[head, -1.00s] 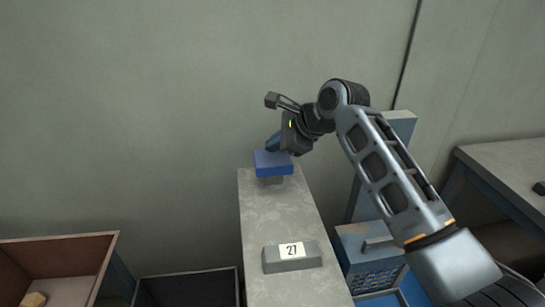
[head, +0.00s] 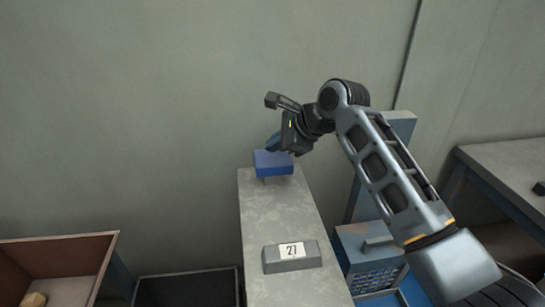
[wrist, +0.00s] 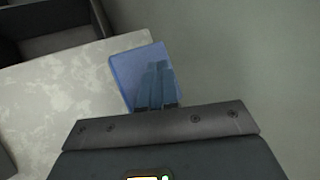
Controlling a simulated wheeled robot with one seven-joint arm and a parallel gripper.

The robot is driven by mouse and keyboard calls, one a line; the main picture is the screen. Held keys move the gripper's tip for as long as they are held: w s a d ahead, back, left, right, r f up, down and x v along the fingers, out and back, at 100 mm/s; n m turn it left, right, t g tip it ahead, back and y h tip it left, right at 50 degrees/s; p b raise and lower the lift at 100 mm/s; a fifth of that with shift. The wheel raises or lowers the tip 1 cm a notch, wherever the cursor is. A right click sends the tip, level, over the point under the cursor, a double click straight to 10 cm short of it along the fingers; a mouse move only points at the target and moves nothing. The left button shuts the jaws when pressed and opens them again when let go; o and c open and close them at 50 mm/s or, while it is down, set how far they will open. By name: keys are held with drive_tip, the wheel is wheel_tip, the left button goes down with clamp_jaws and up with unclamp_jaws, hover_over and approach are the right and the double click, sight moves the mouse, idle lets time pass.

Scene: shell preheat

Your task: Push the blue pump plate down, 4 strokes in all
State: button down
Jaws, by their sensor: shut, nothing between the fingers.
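The blue pump plate (head: 273,168) sits level on a short stem at the far end of the grey bench top. In the wrist view the plate (wrist: 128,72) lies beyond and below my fingers. My gripper (head: 271,148) is shut and empty, with its fingers pointing down over the plate. The same gripper (wrist: 156,85) shows over the middle of the plate in the wrist view. The fingertips are at or very near the plate's top; I cannot tell whether they touch it. The stem is mostly hidden under the plate.
A grey block with the label 27 (head: 291,256) lies on the near part of the bench top (head: 272,215). Open bins (head: 60,245) stand at the lower left. A blue-grey case (head: 372,260) stands right of the bench, and a table (head: 510,170) further right. A wall is behind.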

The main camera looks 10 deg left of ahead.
sight(274, 158)
idle(0.4)
drive_tip(key=shift+f+p, duration=0.3)
drive_tip(key=shift+p, duration=0.15)
drive_tip(key=shift+f, duration=1.85)
idle(1.5)
drive_tip(key=shift+r, duration=0.1)
drive_tip(key=shift+r+p, duration=2.05)
drive_tip(key=shift+p, duration=0.35)
